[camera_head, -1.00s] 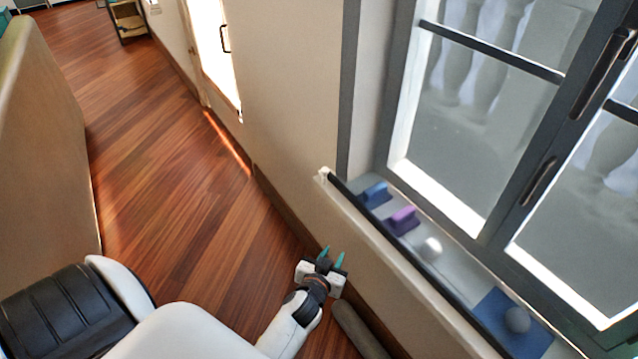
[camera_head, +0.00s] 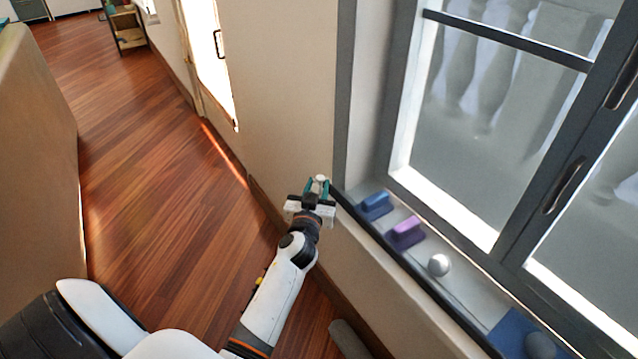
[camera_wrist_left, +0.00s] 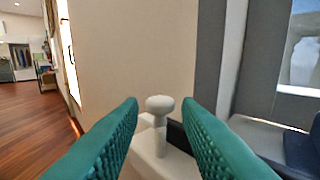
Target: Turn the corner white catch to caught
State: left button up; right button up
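The white catch (camera_head: 321,178) is a small knob at the near left corner of the window sill, at the end of the dark rail. In the left wrist view the catch (camera_wrist_left: 160,104) is a round-topped white knob on a short stem over a white base. My left gripper (camera_head: 317,188) is open at the catch. Its teal fingers stand on either side of the knob in the left wrist view, with a gap on both sides. The fingers hide part of the base. I cannot tell from these views how the catch is turned. My right gripper is not in view.
A dark rail (camera_head: 415,270) runs along the sill's front edge. On the sill (camera_head: 462,290) are a blue block (camera_head: 375,205), a purple block (camera_head: 405,233), a pale ball (camera_head: 439,264) and a blue mat (camera_head: 510,333) with a dark ball. The beige wall lies behind the catch.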

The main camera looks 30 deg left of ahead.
pick_arm(q)
jog(key=shift+x, duration=1.1)
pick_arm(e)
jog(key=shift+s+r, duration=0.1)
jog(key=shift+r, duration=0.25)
pick_arm(q)
grip_shut()
